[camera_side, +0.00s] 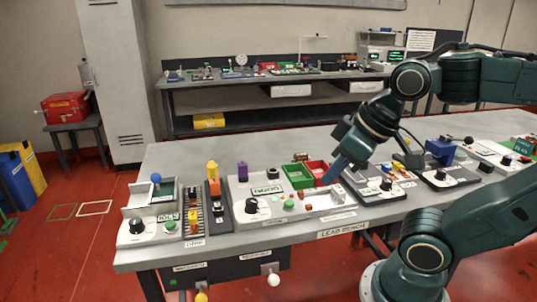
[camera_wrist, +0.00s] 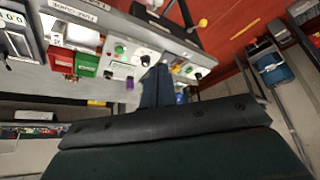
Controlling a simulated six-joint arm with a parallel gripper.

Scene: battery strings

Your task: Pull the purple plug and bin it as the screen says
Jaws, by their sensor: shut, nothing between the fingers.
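The purple plug (camera_side: 242,170) stands upright on the grey panel left of the bins in the side view. It also shows in the wrist view (camera_wrist: 130,83), left of my fingers. A small screen (camera_side: 267,189) sits on that panel; its lettering is too small to read surely. A green bin (camera_side: 298,176) and a red bin (camera_side: 317,168) stand side by side to the plug's right. My gripper (camera_side: 329,181) is shut and empty, its blue fingers pointing down beside the red bin, apart from the plug. The fingers also show in the wrist view (camera_wrist: 159,68).
A yellow-topped piece (camera_side: 212,170) and a blue ball knob (camera_side: 155,178) rise left of the plug. A dark knob (camera_side: 251,205) and green button (camera_side: 289,204) sit in front of it. More panels line the bench (camera_side: 185,262) at right.

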